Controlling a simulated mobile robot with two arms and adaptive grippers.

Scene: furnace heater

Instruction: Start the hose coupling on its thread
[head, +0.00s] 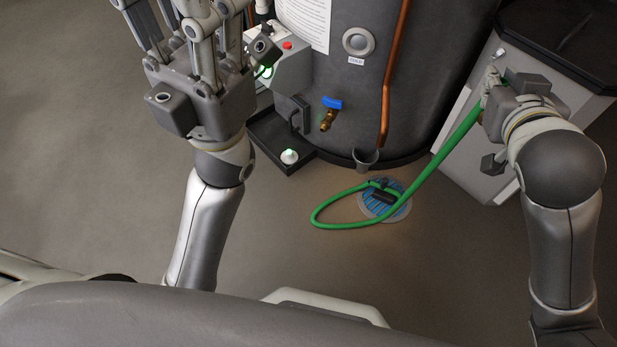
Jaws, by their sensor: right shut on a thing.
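The green hose (440,158) runs from my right gripper (492,92) down to the floor, where it loops. The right gripper is shut on the hose's upper end, to the right of the tank. The hose coupling is hidden by this gripper. A brass drain valve (327,120) with a blue handle (332,102) sticks out low on the front of the dark tank (345,75). The thread on its outlet is too small to make out. The hose end is well apart from the valve. My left gripper (190,22) points up at the upper left, fingers spread, tips cut off by the frame.
A floor drain (384,203) lies under the hose loop. A control box (290,68) and a black tray (262,138) with a green-lit knob stand left. A pale cabinet (450,165) stands right.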

